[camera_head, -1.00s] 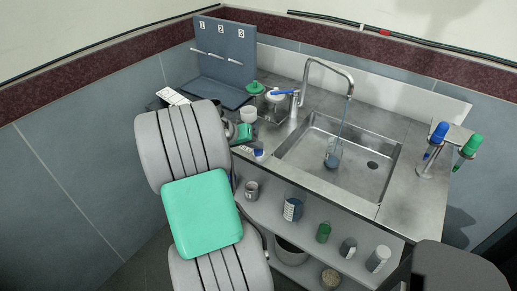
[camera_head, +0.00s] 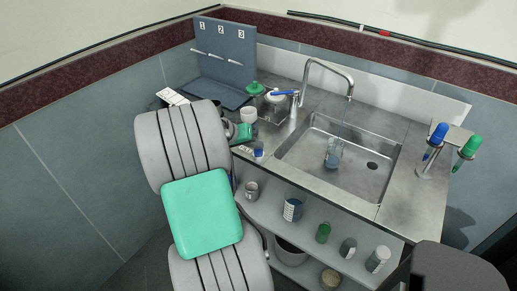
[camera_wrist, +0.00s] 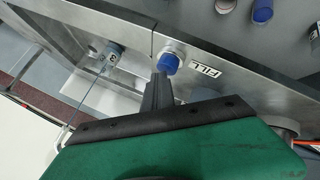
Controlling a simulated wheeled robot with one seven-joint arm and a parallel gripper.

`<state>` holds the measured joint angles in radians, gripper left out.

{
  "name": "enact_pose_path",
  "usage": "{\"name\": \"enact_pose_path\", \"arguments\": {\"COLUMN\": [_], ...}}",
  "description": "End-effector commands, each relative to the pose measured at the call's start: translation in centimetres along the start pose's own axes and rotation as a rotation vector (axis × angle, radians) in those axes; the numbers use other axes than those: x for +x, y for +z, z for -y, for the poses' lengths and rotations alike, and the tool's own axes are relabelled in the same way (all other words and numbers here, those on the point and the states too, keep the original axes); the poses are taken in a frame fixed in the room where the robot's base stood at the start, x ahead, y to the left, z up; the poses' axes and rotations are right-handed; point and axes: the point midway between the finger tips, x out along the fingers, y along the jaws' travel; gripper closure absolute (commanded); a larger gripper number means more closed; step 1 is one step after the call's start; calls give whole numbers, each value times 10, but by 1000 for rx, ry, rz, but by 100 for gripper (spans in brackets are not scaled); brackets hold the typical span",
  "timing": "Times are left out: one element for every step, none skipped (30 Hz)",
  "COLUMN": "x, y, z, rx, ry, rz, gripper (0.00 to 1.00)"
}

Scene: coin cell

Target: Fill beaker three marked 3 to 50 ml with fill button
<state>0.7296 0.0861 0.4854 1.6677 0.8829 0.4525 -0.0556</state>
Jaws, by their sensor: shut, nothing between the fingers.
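Beaker 3 (camera_head: 333,154) stands in the sink under the spout with bluish liquid in it; I cannot read its level. Its mark 3 shows in the wrist view (camera_wrist: 110,58). A thin stream runs from the spout into it. The blue fill button (camera_wrist: 168,63) sits on the counter front beside the FILL label (camera_wrist: 207,70); it also shows in the head view (camera_head: 258,151). My gripper (camera_wrist: 161,82) is shut and empty, its tips right at the button. I cannot tell whether they touch it. My arm hides most of the gripper in the head view.
The steel sink (camera_head: 318,190) and curved faucet (camera_head: 325,64) are right of my gripper. A blue-grey rack (camera_head: 228,50) numbered 1, 2, 3 stands at the back left. Blue and green taps (camera_head: 438,133) are at the right. Several containers sit on the shelf below.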

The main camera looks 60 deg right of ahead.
Motion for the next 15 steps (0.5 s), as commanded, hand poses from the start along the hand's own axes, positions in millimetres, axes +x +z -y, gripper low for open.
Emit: {"name": "enact_pose_path", "arguments": {"x": [-4,-6,-7,-9,-10,-11,-11,-11,-11,-10,-10,-10,-10,-10,-10], "y": [-3,-4,-5,-6,-7,-8,-8,-8,-8,-8,-8,-8,-8,-8,-8], "z": [-3,-4,-5,-6,-7,-8,-8,-8,-8,-7,-7,-7,-7,-7,-7], "rx": [0,0,0,0,0,0,0,0,0,0,0,0,0,0,0], "ry": [0,0,0,0,0,0,0,0,0,0,0,0,0,0,0], "rz": [0,0,0,0,0,-1,0,-1,0,-1,-1,-1,-1,-1,-1], "gripper": [100,100,100,100,100,100,100,100,100,100,100,100,100,100,100]}}
